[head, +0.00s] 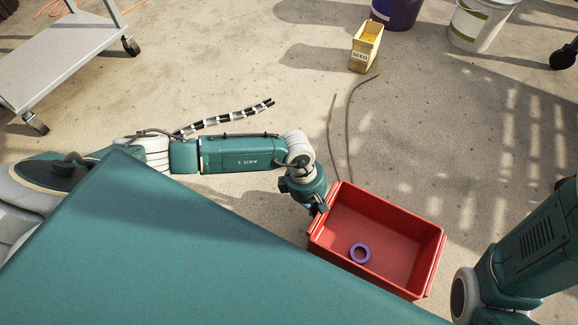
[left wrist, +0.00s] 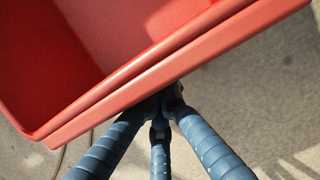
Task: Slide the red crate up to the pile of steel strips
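The red crate (head: 415,228) stands open-topped on the concrete floor, with a purple ring (head: 360,253) lying inside. In the left wrist view its rim (left wrist: 150,75) crosses the picture. My left gripper (head: 316,207) points down at the crate's left side, near its upper left corner. Its blue fingers (left wrist: 165,98) converge and look shut, with the tips close to or touching the outside of the rim and partly hidden. A bundle of dark strips with white bands (head: 225,118) lies beyond my left arm; I cannot tell whether these are the steel strips. My right gripper is out of view.
Two thin brown strands (head: 350,115) lie on the floor above the crate. A seed box (head: 365,47), a purple bucket (head: 397,10) and a white bucket (head: 480,25) stand farther back. A wheeled cart (head: 60,55) is at upper left. Floor between is mostly clear.

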